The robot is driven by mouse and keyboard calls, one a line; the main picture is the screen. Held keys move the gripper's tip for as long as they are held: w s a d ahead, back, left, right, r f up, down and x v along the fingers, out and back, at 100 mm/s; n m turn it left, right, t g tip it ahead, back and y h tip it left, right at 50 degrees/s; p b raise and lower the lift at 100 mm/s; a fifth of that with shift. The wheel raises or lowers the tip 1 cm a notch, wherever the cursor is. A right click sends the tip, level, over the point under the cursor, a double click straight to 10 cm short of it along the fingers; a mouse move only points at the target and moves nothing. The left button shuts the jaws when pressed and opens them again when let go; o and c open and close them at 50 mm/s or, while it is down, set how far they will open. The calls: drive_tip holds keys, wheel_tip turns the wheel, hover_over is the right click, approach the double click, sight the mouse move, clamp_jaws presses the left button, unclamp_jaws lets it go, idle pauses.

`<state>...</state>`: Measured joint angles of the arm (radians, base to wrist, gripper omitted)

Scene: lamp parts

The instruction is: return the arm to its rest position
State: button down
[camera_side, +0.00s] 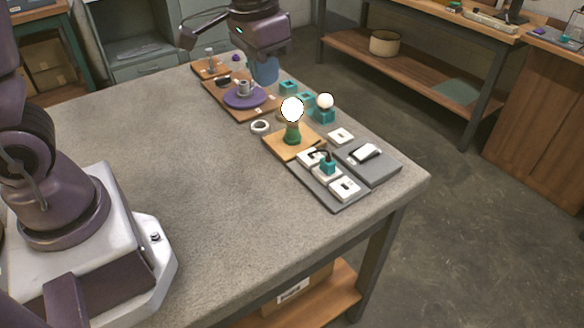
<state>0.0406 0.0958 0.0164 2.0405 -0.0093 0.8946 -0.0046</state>
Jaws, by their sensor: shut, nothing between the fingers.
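My purple arm reaches in from the top of the view, with its hand above the far part of the grey table (180,180). My gripper (264,78) hangs below the hand as a blue shape and is shut, with nothing seen held in it. It is just above or behind the purple disc (238,99) on a wooden board. A lit white bulb (292,108) stands upright on a green base (292,136) on another wooden board, apart from my gripper.
A second white bulb (325,101) sits in a teal holder (325,117). Dark grey trays (340,202) with white blocks and a teal plug are near the right edge. The table's left and middle are clear.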

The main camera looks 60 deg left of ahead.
drive_tip(key=s+a+r+t, duration=0.1)
drive_tip(key=s+r+t, duration=0.3)
drive_tip(key=s, duration=1)
drive_tip(key=v, duration=0.3)
drive_tip(key=shift+w+r, duration=0.25)
drive_tip(key=shift+w, duration=0.05)
